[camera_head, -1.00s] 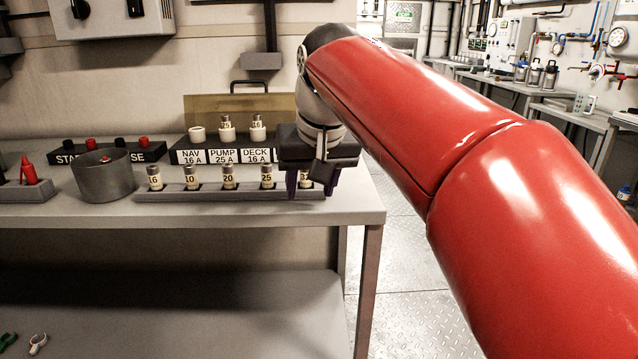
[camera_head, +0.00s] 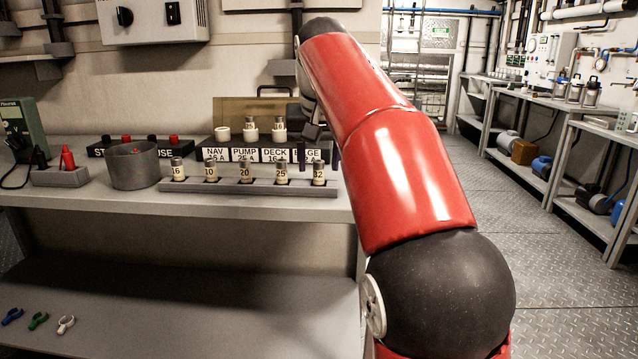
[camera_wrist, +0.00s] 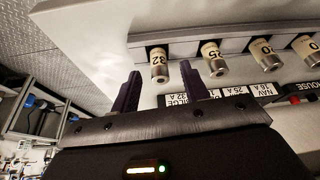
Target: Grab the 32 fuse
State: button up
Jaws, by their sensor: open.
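The 32 fuse (camera_head: 318,173) is a cream cylinder with a metal cap, upright at the right end of the grey fuse rail (camera_head: 215,187). My gripper (camera_head: 318,160) is open and empty; its dark purple fingers show just above and behind that fuse, partly hidden by the arm. In the wrist view, the 32 fuse (camera_wrist: 158,66) appears in line with the gap between the fingertips of my gripper (camera_wrist: 163,75), a little beyond them. No contact shows.
The 25 fuse (camera_head: 282,173) stands left of the 32 fuse, with more fuses along the rail. A labelled fuse block (camera_head: 230,155) stands close behind. A grey pot (camera_head: 134,168) is farther left. The bench (camera_head: 260,208) ends just right of the rail.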

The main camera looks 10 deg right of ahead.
jog(key=shift+x, duration=1.1)
grip_shut()
